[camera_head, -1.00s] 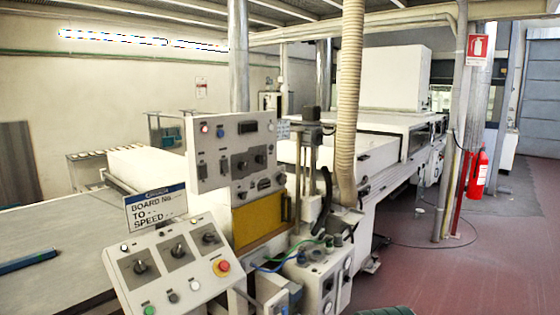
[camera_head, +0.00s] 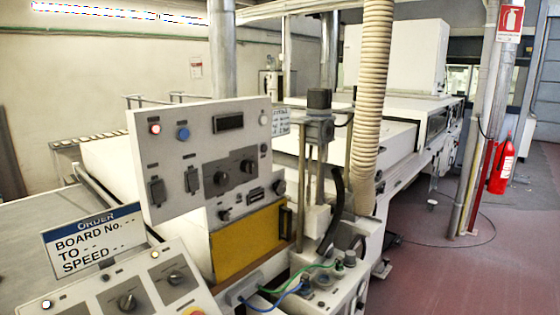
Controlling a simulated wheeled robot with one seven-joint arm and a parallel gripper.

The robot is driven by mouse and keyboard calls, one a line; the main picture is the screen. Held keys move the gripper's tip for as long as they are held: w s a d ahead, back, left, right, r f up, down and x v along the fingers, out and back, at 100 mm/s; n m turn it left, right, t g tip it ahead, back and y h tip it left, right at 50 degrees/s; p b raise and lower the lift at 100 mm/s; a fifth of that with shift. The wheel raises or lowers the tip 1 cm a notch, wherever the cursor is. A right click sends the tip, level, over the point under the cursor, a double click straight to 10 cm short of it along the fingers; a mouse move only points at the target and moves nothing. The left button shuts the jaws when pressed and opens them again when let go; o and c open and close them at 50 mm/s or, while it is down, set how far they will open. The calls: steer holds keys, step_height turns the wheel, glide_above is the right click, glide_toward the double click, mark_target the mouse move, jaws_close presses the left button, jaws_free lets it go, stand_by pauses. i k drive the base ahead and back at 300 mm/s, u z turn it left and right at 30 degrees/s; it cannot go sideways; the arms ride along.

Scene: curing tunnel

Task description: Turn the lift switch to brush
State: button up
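A white upright control panel (camera_head: 216,143) stands left of centre in the head view. It has a red lamp (camera_head: 155,129), a blue button (camera_head: 183,133), a dark display (camera_head: 228,122) and two black rotary knobs, a left one (camera_head: 220,178) and a right one (camera_head: 248,166). A sloped lower console (camera_head: 205,296) carries more black rotary knobs, a nearer one (camera_head: 127,301) and a farther one (camera_head: 174,277); its lower part is cut off by the frame. The labels are too small to read, so I cannot tell which knob is the lift switch. My gripper is not in view.
An order sign (camera_head: 93,241) stands behind the sloped console. A yellow panel (camera_head: 248,240) sits below the upright panel. A ribbed hose (camera_head: 370,110) and a vertical post (camera_head: 300,190) rise to the right. The red floor (camera_head: 470,280) at the right is mostly clear, with a fire extinguisher (camera_head: 501,167).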

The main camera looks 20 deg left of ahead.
mark_target(247, 166)
steer(key=u, duration=0.55)
steer(key=i, duration=1.2)
steer(key=u, duration=0.6)
